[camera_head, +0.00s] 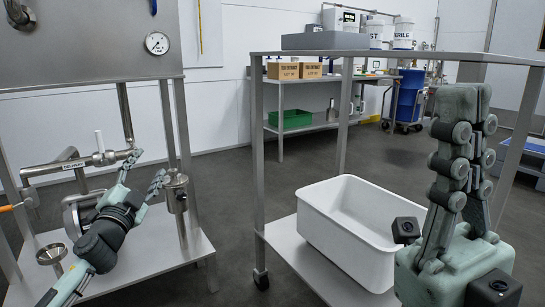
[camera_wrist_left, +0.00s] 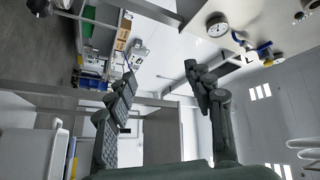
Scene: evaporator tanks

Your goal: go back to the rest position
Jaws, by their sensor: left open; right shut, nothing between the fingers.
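My left gripper (camera_head: 146,170) is open and empty in front of the tank stand. Its fingertips show close to the delivery pipe (camera_head: 62,165) and its valve; I cannot tell if they touch. In the left wrist view its two fingers (camera_wrist_left: 162,85) stand wide apart with nothing between them. My right gripper (camera_head: 462,92) is upright in the right foreground of the head view. Its fingers are together with nothing held, and it overlaps the view of the cart.
A steel tank (camera_head: 85,40) with a round gauge (camera_head: 157,43) stands at left, with a small metal cylinder (camera_head: 176,195) and a funnel (camera_head: 51,254) below. A steel cart (camera_head: 285,240) carries a white bin (camera_head: 335,228). Open floor (camera_head: 235,180) lies between them.

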